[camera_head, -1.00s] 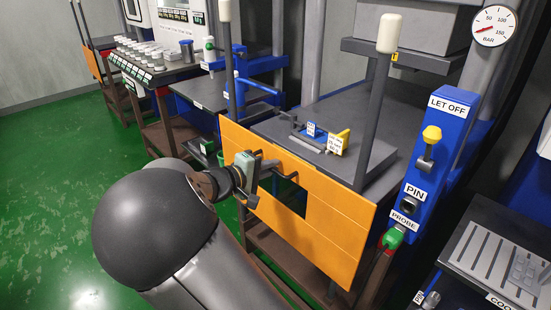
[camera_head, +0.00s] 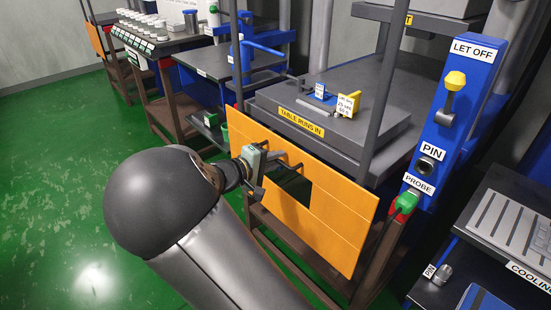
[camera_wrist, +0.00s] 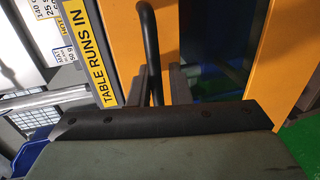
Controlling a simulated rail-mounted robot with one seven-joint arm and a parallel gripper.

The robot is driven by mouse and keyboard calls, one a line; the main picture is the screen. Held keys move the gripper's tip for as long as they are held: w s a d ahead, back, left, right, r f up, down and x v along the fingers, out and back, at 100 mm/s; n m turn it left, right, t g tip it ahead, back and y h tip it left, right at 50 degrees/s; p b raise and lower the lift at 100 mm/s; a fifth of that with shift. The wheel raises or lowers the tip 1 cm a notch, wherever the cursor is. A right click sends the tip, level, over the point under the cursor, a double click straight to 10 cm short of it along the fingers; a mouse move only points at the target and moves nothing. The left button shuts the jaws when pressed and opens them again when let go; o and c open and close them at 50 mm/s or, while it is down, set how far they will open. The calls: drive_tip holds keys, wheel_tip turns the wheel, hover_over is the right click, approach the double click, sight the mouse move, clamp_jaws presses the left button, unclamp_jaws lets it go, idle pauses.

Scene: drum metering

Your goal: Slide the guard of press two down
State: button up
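The guard (camera_head: 325,222) of the press is an orange plate with a dark window, in front of the press table between two upright grey posts. Its top edge is below the table's "TABLE RUNS IN" label (camera_head: 301,122). A dark bar handle (camera_head: 291,166) stands out from its face. My gripper (camera_head: 270,164) is at this handle. In the wrist view the handle (camera_wrist: 149,35) runs down between my two fingers (camera_wrist: 159,86), which look closed around it. The orange guard (camera_wrist: 207,40) shows behind. The fingertip contact is partly hidden by the gripper body.
To the right stands a blue post (camera_head: 458,110) marked LET OFF, PIN and PROBE, with a yellow knob and a green-and-red piece. A cooling rack (camera_head: 520,225) is at far right. Other benches stand at back left. The green floor (camera_head: 60,180) at left is clear.

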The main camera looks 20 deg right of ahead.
drive_tip(key=shift+f, duration=0.15)
drive_tip(key=shift+s+a, duration=0.1)
drive_tip(key=shift+a, duration=0.15)
drive_tip(key=p+v, duration=0.2)
drive_tip(key=v, duration=1.5)
drive_tip(key=shift+p, duration=0.3)
drive_tip(key=s+d+r+m+g+y+p, duration=0.1)
drive_tip(key=s+d+r+g+y+p, duration=0.25)
drive_tip(key=s+d+p, duration=0.2)
drive_tip(key=s+d+r+m+g+y+p, duration=0.1)
drive_tip(key=s+d+r+g+y+p, duration=0.15)
drive_tip(key=s+d+g+p, duration=0.35)
drive_tip(key=s+r+m+t+y+p, duration=0.2)
drive_tip(key=s+r+y+p, duration=0.5)
drive_tip(key=s, duration=0.5)
drive_tip(key=shift+r+m+t+y, duration=0.3)
drive_tip(key=shift+r+t+y, duration=0.3)
drive_tip(key=shift+r, duration=0.2)
